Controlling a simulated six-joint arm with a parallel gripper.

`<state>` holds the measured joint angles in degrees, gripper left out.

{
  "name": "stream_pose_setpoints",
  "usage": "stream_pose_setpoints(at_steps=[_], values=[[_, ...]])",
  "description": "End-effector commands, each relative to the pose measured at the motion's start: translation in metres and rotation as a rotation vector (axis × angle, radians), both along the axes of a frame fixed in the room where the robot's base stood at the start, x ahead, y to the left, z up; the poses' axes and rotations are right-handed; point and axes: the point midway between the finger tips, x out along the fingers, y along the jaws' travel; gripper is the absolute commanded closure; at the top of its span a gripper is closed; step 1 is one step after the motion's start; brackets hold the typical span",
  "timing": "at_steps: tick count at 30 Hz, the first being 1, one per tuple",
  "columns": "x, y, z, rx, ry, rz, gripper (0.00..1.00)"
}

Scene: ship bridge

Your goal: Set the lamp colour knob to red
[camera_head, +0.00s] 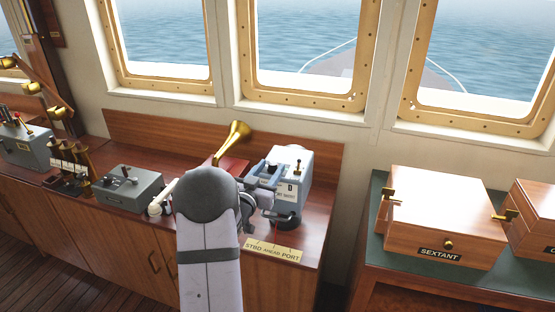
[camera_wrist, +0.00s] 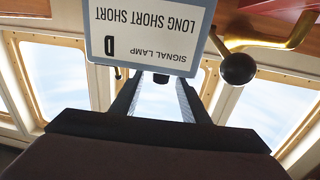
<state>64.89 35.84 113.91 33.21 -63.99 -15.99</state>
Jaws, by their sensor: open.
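The card (camera_wrist: 150,30) shows upside down in the wrist view, reading "SIGNAL LAMP", "LONG SHORT SHORT". My gripper (camera_wrist: 160,92) is open and empty, its two fingers pointing toward the box below the card. A small dark round part (camera_wrist: 161,78) shows between the fingertips; I cannot tell whether it is the colour knob. No red marking of the knob can be read. My arm hides part of the console.
A brass horn (camera_head: 236,140) stands behind my arm. A black ball (camera_wrist: 238,68) on brass is right of the fingers in the wrist view. A grey lever box (camera_head: 128,187) stands to the left. A "STBD AHEAD PORT" plate (camera_head: 273,251) lies at the front edge. A sextant box (camera_head: 440,220) is at right.

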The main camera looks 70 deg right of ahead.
Motion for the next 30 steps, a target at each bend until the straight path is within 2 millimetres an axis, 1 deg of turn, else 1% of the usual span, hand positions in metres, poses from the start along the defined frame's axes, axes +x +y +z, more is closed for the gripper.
stream_pose_setpoints(at_steps=[9, 15, 21, 30], values=[[-0.003, -0.036, 0.002, 0.0, 0.001, 0.0, 0.58], [-0.004, -0.056, 0.002, 0.0, 0.001, 0.001, 0.58], [-0.005, -0.065, 0.0, 0.001, 0.001, 0.002, 0.58], [-0.004, -0.066, 0.0, 0.0, 0.001, 0.002, 0.58]])
